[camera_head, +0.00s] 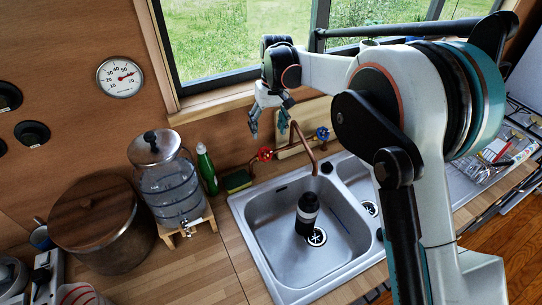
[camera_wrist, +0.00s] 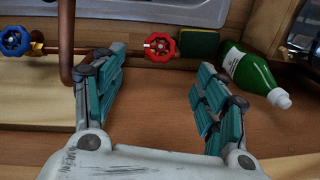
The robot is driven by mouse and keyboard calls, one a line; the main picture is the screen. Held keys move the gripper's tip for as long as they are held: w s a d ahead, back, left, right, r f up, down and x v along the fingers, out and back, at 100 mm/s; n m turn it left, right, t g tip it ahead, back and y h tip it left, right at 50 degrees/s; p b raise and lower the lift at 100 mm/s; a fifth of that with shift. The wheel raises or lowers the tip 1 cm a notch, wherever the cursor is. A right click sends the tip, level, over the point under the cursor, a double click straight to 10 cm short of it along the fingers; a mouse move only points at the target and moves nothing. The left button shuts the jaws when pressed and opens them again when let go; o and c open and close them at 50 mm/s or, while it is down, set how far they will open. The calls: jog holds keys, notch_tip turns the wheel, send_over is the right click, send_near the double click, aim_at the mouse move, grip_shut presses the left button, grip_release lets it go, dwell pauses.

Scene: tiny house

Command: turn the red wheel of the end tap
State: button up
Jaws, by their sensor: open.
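The red wheel (camera_head: 265,154) sits at the left end of the copper tap pipe behind the sink, and a blue wheel (camera_head: 323,133) sits at the right end. In the wrist view the red wheel (camera_wrist: 159,47) is beyond my gripper, roughly between the lines of its fingers, and the blue wheel (camera_wrist: 15,41) is at the far left. My gripper (camera_head: 269,121) is above and behind the tap, near the window sill. Its teal-padded fingers (camera_wrist: 162,85) are spread open and empty, apart from the red wheel. The copper spout (camera_head: 308,145) arches over the sink.
A green bottle (camera_head: 207,168) and a green-and-yellow sponge (camera_head: 237,181) stand left of the red wheel. A glass dispenser (camera_head: 168,185) is farther left. A dark bottle (camera_head: 307,214) stands in the sink basin (camera_head: 268,238). The window sill is close behind my gripper.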

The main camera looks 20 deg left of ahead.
aim_at(265, 154)
jog(key=f, duration=1)
jog(key=shift+s+a+f+b, duration=0.2)
jog(key=shift+s+a+b, duration=0.15)
jog(key=shift+s+b, duration=0.05)
jog(key=shift+c, duration=0.5)
jog(key=c, duration=1)
